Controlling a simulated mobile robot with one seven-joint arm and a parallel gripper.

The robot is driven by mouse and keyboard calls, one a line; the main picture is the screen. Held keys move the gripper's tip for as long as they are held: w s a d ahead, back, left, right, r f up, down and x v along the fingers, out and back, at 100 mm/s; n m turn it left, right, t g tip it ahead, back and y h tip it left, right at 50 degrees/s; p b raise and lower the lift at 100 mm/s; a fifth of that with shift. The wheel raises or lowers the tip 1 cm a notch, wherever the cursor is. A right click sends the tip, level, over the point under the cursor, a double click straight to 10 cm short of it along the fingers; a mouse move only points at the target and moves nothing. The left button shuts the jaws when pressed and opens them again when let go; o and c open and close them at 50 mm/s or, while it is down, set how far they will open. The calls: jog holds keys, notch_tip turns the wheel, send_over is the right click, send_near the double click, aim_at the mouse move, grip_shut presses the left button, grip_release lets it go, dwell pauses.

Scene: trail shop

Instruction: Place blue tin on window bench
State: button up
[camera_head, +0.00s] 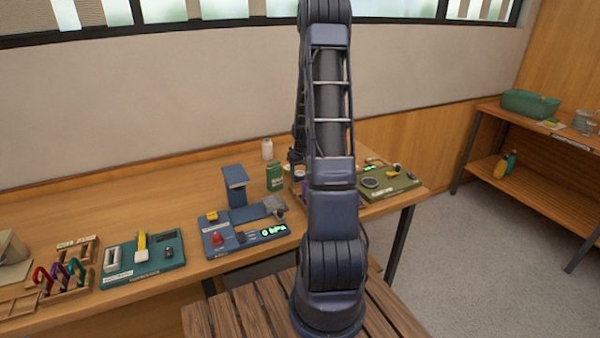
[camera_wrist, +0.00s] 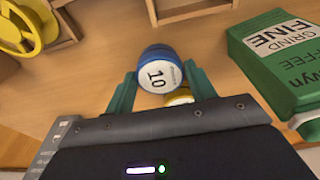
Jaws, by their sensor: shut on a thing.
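In the wrist view, a blue tin (camera_wrist: 157,52) with a white face marked "10" sits between the two green fingers of my gripper (camera_wrist: 160,84). My gripper is shut on this tin, over a wooden surface. In the head view my arm hides most of my gripper and the tin. The long wooden window bench (camera_head: 140,207) runs under the window, with several items along it.
A green coffee pack (camera_wrist: 270,50) stands right of my gripper; it also shows in the head view (camera_head: 274,177). A yellow round thing (camera_wrist: 180,97) is partly hidden below the tin. A yellow spool (camera_wrist: 20,28) is at upper left. Bare wood shows between items.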

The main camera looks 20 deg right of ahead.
jog(key=shift+f, duration=0.1)
jog(key=o, duration=1)
